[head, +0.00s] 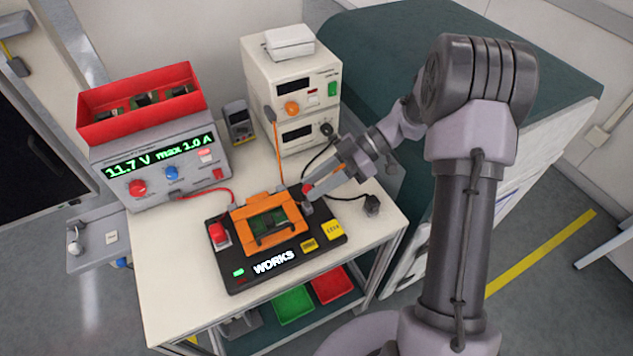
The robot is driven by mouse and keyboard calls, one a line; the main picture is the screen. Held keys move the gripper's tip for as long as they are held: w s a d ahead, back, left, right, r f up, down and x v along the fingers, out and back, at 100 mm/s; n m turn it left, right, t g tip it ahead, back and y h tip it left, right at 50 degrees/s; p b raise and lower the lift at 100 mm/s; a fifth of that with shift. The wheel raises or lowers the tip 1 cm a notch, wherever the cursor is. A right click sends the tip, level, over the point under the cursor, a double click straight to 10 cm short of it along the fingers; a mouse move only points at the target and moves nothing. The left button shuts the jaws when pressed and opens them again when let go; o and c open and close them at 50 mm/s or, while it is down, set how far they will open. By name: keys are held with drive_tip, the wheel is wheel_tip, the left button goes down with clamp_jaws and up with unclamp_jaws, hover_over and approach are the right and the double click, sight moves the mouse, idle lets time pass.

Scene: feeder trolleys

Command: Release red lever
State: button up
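A black test fixture (232,278) with a lit "WORKS" label lies on the trolley top. An orange frame (287,239) on it holds a green circuit board (273,221). A red part (307,188) shows at the fixture's back right, right at my gripper's fingertips; it may be the red lever, mostly hidden by the fingers. Another red part (219,234) with a pale base stands at the fixture's left side. My gripper (306,195) reaches in from the right, over the fixture's back right corner. I cannot tell whether its fingers are open or closed on the red part.
A power supply (171,153) reading 11.7 V, with a red bin (140,125) on top, stands at the back left. A multimeter (239,124) and stacked white instruments (268,75) stand behind. Cables run near the fixture. The trolley's front left is clear.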

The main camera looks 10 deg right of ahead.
drive_tip(key=p+v, duration=0.3)
drive_tip(key=v, duration=0.9)
drive_tip(key=shift+r, duration=0.1)
drive_tip(key=s+a+r+m+t+h+b, duration=0.2)
drive_tip(key=s+a+r+m+h, duration=0.45)
drive_tip(key=s+r+m, duration=0.25)
drive_tip(key=s+a+m+t+h+b, duration=0.1)
drive_tip(key=s+m+t, duration=0.2)
drive_tip(key=s+m, duration=0.3)
drive_tip(key=s+a+m+t+h+b, duration=0.1)
drive_tip(key=s+a+m+t+h, duration=0.1)
drive_tip(key=s+m, duration=0.4)
drive_tip(key=shift+m+t, duration=0.5)
drive_tip(key=shift+t, duration=0.1)
